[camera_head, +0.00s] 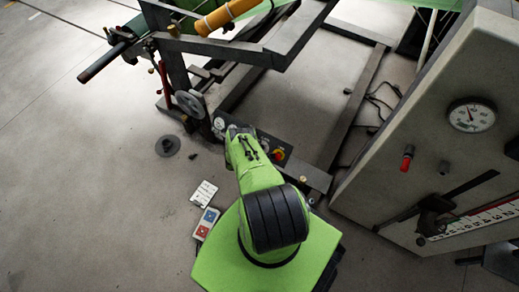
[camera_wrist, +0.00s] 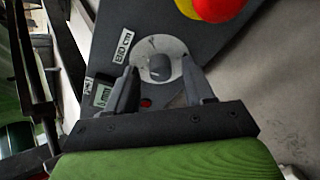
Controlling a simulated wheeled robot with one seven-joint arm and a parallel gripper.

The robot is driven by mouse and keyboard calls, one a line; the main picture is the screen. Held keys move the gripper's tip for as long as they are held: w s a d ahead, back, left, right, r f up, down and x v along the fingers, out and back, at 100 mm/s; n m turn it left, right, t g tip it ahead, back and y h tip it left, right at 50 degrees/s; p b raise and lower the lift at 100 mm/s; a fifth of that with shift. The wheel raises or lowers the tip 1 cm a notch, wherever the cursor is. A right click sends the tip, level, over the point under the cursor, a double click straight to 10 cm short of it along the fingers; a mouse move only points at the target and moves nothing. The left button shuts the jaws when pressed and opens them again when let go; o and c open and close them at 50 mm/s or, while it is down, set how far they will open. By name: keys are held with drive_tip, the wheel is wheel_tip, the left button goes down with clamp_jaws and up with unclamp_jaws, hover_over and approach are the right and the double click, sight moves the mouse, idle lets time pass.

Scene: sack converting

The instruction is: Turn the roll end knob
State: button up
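The roll end knob (camera_wrist: 160,68) is a small dark grey knob on a pale round plate, with a white label (camera_wrist: 122,45) beside it that reads partly "END". It sits on a dark control panel (camera_wrist: 115,15). My gripper (camera_wrist: 159,73) is open, its two dark fingers on either side of the knob. Gaps show between the fingers and the knob, and I see no contact. In the head view my gripper (camera_head: 238,131) is over the dark panel (camera_head: 300,168) on the machine frame, and hides the part of it under the hand.
A red and yellow button (camera_head: 279,154) is on the panel close to my arm. A small display (camera_wrist: 102,94) is left of the fingers. A handwheel (camera_head: 189,103) stands left of the panel. A large grey cabinet with a gauge (camera_head: 471,115) is at right. Open floor lies at left.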

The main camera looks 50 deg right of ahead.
drive_tip(key=p+v, duration=0.9)
drive_tip(key=v, duration=0.6)
drive_tip(key=shift+a+r, duration=0.2)
drive_tip(key=shift+r, duration=0.15)
